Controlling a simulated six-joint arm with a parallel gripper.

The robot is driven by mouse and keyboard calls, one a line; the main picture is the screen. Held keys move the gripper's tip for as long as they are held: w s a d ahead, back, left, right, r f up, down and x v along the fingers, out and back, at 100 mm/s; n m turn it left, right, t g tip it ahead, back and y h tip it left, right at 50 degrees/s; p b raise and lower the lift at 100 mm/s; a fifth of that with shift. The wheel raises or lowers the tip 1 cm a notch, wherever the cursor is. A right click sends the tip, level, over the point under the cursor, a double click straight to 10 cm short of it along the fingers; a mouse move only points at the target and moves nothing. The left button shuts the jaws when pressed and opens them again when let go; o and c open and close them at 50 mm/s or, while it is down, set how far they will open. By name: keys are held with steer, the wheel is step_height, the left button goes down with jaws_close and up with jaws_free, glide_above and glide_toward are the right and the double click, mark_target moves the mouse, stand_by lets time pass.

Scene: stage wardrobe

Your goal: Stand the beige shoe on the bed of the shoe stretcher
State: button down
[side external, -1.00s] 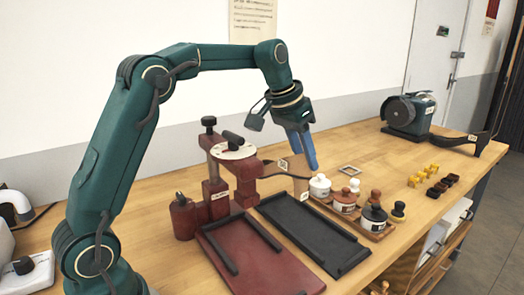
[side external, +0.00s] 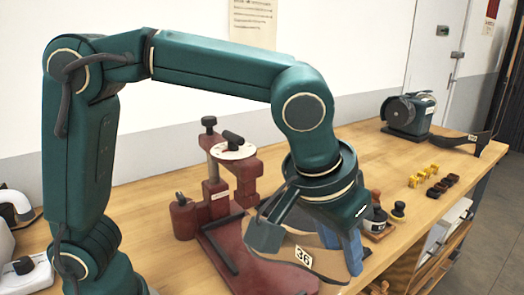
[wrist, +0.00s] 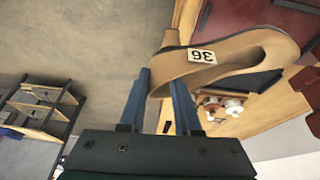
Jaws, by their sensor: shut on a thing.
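The beige shoe (side external: 325,263) with a "36" tag is in my gripper (side external: 343,250), held over the front of the work area. The shoe stretcher (side external: 232,172) is dark red, with a post and a white dial. Its red bed (side external: 222,252) has dark rails and lies left of and partly behind the shoe. The shoe looks above the bed's right side; I cannot tell how high. My arm hides part of the bed.
A dark red canister (side external: 184,217) stands left of the stretcher. My gripper hides the black tray and most of the stamp rack. A black-knobbed stamp (side external: 398,211), yellow and dark small blocks and a grinder (side external: 408,113) are further right.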

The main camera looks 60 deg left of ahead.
mark_target(311, 255)
steer(key=shift+s+d, duration=0.2)
steer(key=shift+s, duration=0.15)
steer(key=shift+a+f, duration=0.95)
steer(key=shift+a, duration=0.25)
steer(key=shift+a+f, duration=0.95)
steer(key=shift+a, duration=0.25)
steer(key=shift+a+f, duration=0.15)
steer(key=shift+a, duration=1.1)
steer(key=shift+a+f, duration=0.15)
steer(key=shift+a, duration=1.1)
steer(key=shift+f, duration=1.25)
steer(key=c, duration=0.5)
jaws_free()
steer(key=shift+c, duration=0.2)
steer(key=shift+r, duration=0.1)
